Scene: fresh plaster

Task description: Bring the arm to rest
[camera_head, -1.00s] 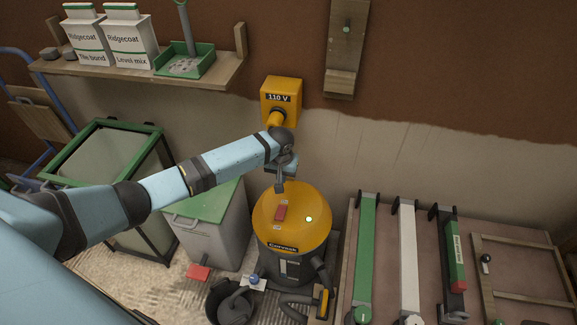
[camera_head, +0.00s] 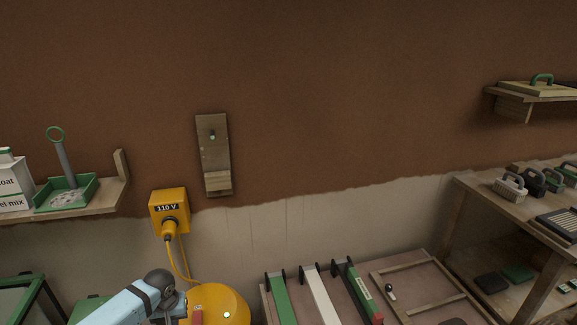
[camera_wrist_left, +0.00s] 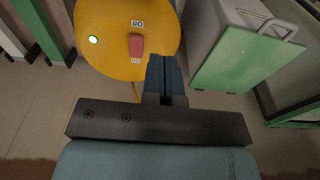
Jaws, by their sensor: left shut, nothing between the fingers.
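My left arm (camera_head: 125,305) comes in at the bottom left of the head view, low in front of the wall. Its gripper is mostly cut off by the bottom edge there. In the left wrist view my left gripper (camera_wrist_left: 164,62) is shut and empty, its fingers together over the edge of the yellow vacuum lid (camera_wrist_left: 108,58). The lid also shows in the head view (camera_head: 228,301). A red switch (camera_wrist_left: 136,45) and a lit green lamp (camera_wrist_left: 93,40) sit on the lid. The right gripper is not in view.
A yellow 110 V box (camera_head: 182,197) on the wall holds a plug (camera_head: 170,230) with a hanging yellow cable. A shelf (camera_head: 105,199) is left, a workbench (camera_head: 472,187) right. A green-lidded bin (camera_wrist_left: 245,58) stands near the gripper.

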